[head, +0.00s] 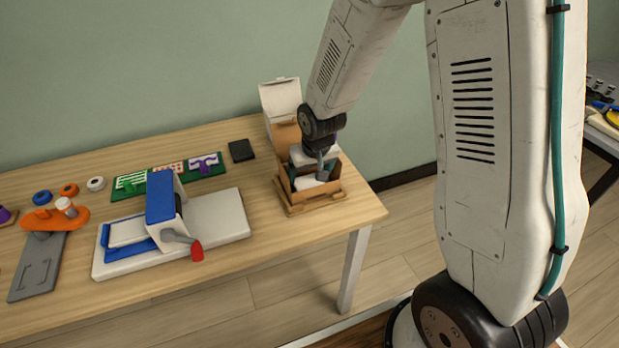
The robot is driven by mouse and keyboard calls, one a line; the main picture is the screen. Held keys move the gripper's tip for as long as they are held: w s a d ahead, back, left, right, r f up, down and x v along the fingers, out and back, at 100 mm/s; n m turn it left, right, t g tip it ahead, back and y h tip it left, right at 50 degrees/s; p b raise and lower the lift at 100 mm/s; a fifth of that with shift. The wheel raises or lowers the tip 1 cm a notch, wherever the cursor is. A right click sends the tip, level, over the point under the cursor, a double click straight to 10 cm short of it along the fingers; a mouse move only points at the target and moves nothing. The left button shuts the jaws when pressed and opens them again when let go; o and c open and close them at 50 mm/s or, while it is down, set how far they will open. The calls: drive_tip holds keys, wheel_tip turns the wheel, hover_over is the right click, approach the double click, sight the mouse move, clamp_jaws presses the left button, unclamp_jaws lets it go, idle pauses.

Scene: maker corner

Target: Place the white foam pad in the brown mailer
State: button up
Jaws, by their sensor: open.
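The brown mailer (309,203) is an open brown box near the right end of the table, with a raised flap (284,134) at its back. A white piece, which looks like the foam pad (307,183), lies low inside it, partly hidden by my gripper. My gripper (322,172) points down into the mailer's opening, just above the white piece. Its jaws are open, though the fingers are small and partly covered. I cannot tell whether a finger touches the pad.
A white open box lid (280,97) stands behind the mailer. A small black box (241,150) lies to its left. A blue and white press with a red-tipped handle (165,215) stands left of centre. Green trays (130,186) and colored rings lie farther left. The table's right edge is close to the mailer.

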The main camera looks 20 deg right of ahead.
drive_tip(key=v, duration=0.8)
drive_tip(key=s+d+r+g, duration=0.1)
drive_tip(key=s+r, duration=0.8)
drive_tip(key=s, duration=0.4)
drive_tip(key=s+d+r+g, duration=0.1)
drive_tip(key=s+d+r, duration=0.1)
drive_tip(key=s+r, duration=0.6)
drive_tip(key=s, duration=0.6)
drive_tip(key=shift+r, duration=0.35)
